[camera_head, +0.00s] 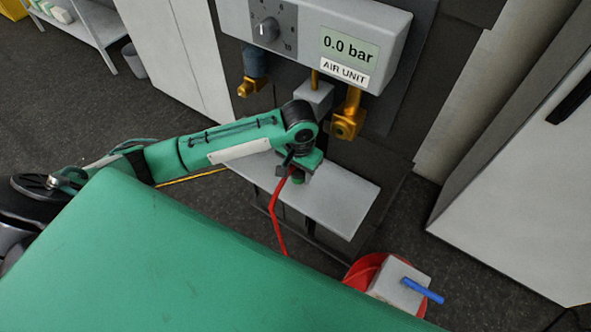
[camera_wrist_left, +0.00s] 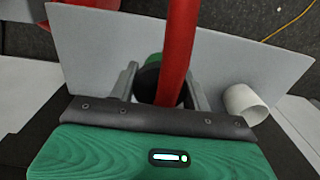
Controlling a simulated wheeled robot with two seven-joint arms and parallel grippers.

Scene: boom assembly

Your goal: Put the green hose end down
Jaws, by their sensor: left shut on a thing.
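My left gripper (camera_head: 293,170) is just above the grey shelf under the air unit, its arm coming in from the left. In the left wrist view its two fingers (camera_wrist_left: 160,88) are shut on the green hose end (camera_wrist_left: 152,62), with a dark part between them. The green hose end (camera_head: 298,179) also shows small below the gripper in the head view. The red hose (camera_head: 275,215) hangs from it over the shelf's front edge; it runs up close to the camera in the wrist view (camera_wrist_left: 179,45). Whether the end touches the shelf (camera_head: 340,197) I cannot tell. My right gripper is not in view.
The air unit (camera_head: 385,35) reads 0.0 bar, with brass fittings (camera_head: 347,118) below it. A red hose coil (camera_head: 362,268) and a grey box with a blue handle (camera_head: 423,290) are at lower right.

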